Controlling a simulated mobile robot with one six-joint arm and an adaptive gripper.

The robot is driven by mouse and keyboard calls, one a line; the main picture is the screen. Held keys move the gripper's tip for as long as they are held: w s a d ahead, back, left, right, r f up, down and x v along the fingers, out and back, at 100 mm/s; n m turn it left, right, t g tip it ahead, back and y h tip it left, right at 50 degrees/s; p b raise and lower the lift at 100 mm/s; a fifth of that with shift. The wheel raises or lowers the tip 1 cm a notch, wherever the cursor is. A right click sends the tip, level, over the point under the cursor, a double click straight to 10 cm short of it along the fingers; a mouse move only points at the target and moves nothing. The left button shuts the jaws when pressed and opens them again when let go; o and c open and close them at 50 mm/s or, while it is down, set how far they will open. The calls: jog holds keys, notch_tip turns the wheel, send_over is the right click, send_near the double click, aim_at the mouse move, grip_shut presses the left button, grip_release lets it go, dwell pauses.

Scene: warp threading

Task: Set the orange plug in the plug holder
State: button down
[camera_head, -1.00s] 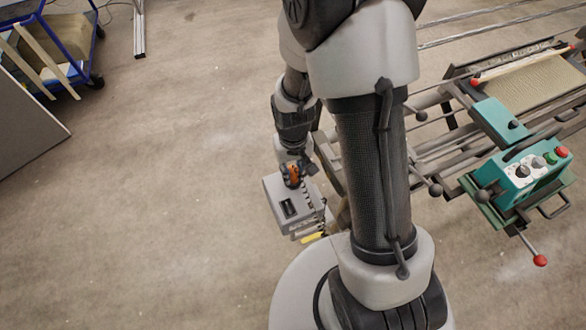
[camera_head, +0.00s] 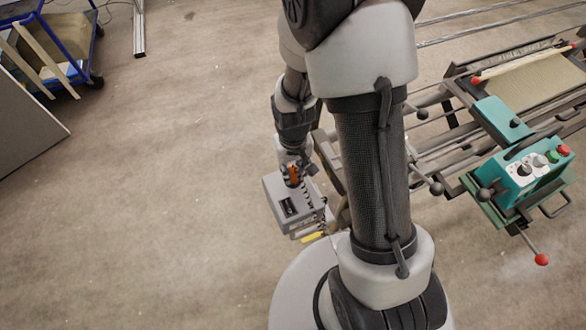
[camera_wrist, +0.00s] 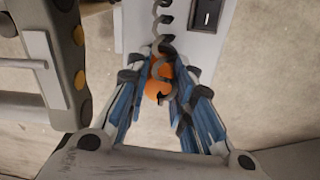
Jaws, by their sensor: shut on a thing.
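The orange plug (camera_wrist: 157,88) is between the two fingers of my gripper (camera_wrist: 163,90) in the wrist view, with a dark coiled cord running across it. My gripper is shut on it. In the head view the orange plug (camera_head: 293,174) shows at my gripper (camera_head: 297,168), over the back of a grey box (camera_head: 272,196) with a dark switch. The wrist view shows this grey box (camera_wrist: 178,45) beyond the fingertips. I cannot make out the plug holder for certain, nor whether the plug touches the box; the fingers hide the plug's end.
A machine with a teal control box (camera_head: 520,178), lever knobs and rails stands to the right. A blue cart (camera_head: 72,45) is at the upper left. A grey frame with dark and yellow round parts (camera_wrist: 65,60) is close on the left in the wrist view. Open floor lies to the left.

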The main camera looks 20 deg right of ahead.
jog(key=shift+f, duration=0.25)
dwell(0.7)
jog(key=c, duration=1.3)
grip_release()
notch_tip(320, 180, up, 12)
jog(key=shift+r, duration=0.1)
